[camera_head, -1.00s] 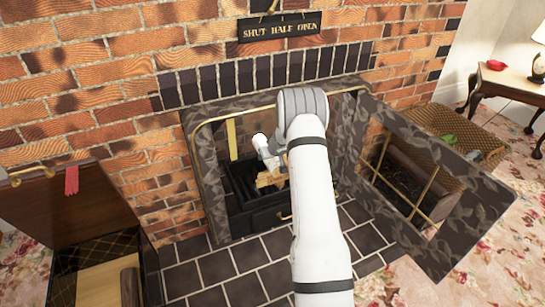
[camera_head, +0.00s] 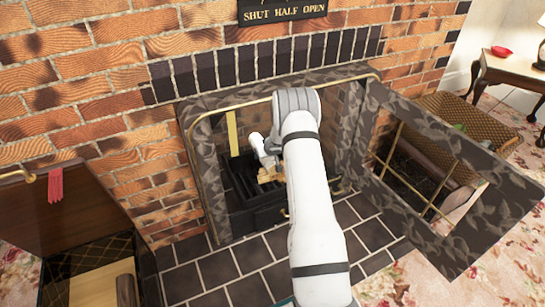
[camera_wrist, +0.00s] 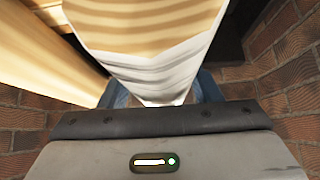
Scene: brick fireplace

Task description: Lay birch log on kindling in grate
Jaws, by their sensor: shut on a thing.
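My gripper (camera_wrist: 165,92) is shut on the birch log (camera_wrist: 150,62), which has white bark and a pale, banded cut face and fills the top middle of the wrist view. Pale split wood, seemingly kindling (camera_wrist: 45,50), lies beside it at the left. In the head view my arm reaches through the fireplace opening, its end over the dark grate (camera_head: 255,212). Pale wood (camera_head: 268,174) shows there at my gripper; I cannot tell log from kindling. My arm hides the grate's right part. Whether the log touches the kindling cannot be told.
A marbled surround (camera_head: 210,190) with a brass rim frames the opening. An open marbled door frame (camera_head: 425,150) stands at the right. Dark hearth tiles (camera_head: 215,268) lie clear in front.

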